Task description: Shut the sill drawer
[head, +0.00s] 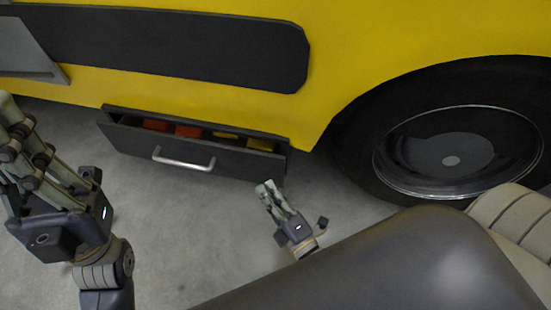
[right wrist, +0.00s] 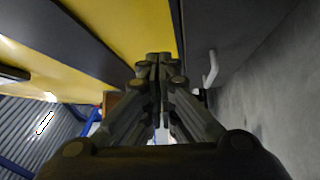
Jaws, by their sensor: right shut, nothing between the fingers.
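The sill drawer (head: 130,137) is a dark, shallow drawer low under the yellow vehicle body. It stands pulled out, with red and yellow items showing inside. Its pale bar handle (head: 183,162) is on the front face and also shows in the right wrist view (right wrist: 211,68). My right gripper (head: 267,188) is shut and empty, close to the right end of the drawer front; I cannot tell whether it touches. Its closed fingers (right wrist: 158,58) fill the middle of the right wrist view. My left gripper (head: 18,125) is at the left edge, away from the drawer, its fingertips unclear.
The yellow vehicle side (head: 365,30) with a dark panel (head: 180,45) rises above the drawer. A large wheel (head: 450,150) stands to the right. The grey floor (head: 190,230) in front of the drawer is clear.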

